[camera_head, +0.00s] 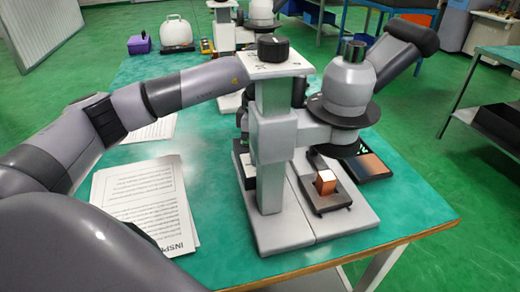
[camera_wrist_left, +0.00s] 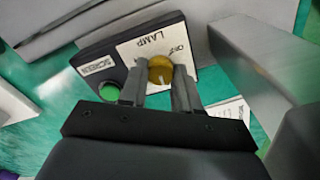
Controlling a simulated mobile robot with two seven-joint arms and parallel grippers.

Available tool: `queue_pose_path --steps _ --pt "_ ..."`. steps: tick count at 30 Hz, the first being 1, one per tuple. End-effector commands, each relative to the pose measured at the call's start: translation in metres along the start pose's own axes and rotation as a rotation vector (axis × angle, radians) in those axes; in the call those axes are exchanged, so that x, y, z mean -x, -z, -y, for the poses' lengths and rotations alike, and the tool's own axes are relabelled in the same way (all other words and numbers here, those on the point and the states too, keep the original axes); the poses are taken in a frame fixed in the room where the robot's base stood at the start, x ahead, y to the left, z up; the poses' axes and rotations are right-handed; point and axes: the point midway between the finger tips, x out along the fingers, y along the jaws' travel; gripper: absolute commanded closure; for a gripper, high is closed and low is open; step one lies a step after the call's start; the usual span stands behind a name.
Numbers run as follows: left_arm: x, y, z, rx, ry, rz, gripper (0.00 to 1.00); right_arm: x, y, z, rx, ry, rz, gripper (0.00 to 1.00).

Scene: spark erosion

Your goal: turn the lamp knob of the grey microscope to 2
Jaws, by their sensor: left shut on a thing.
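The grey microscope (camera_head: 275,160) stands on the near part of the green-topped table in the head view. In the left wrist view a black control box carries a white plate marked LAMP (camera_wrist_left: 135,45) and a round yellow-brown lamp knob (camera_wrist_left: 160,66). A pale mark shows on the knob's lower part; the number it points to cannot be read. My left gripper (camera_wrist_left: 160,76) is shut on the knob, one finger on either side. In the head view my left arm reaches behind the microscope's column, which hides the gripper and knob. My right gripper is not in view.
A green button (camera_wrist_left: 109,93) sits beside the lamp plate. Printed sheets (camera_head: 145,205) lie under my left arm. A black tray (camera_head: 365,167) lies right of the microscope. A purple box (camera_head: 139,44) and a white case (camera_head: 176,33) stand at the table's far end.

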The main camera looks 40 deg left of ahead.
Motion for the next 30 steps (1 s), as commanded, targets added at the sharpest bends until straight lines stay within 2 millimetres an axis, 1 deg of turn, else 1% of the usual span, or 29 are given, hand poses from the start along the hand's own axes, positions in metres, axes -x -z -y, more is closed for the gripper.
queue_pose_path --steps 8,9,10,11,25,30 --pt "0.0013 0.0001 -0.0007 0.002 -0.003 0.002 0.99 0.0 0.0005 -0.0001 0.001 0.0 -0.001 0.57" --pt "0.0013 0.0001 -0.0007 0.002 -0.003 0.002 0.55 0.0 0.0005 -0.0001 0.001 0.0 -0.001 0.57" --pt "0.0013 0.0001 -0.0007 0.002 -0.003 0.002 0.46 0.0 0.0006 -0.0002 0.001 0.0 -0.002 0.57" --pt "0.0012 0.0001 -0.0007 0.002 -0.003 0.002 0.43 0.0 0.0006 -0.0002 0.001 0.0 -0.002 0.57" --pt "0.0002 0.0 -0.0001 0.002 0.0 0.0 0.43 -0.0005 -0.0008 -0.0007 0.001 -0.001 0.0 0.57" --pt "0.0005 0.0 -0.0001 0.035 0.0 0.0 0.43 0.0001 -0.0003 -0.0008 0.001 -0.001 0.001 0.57"
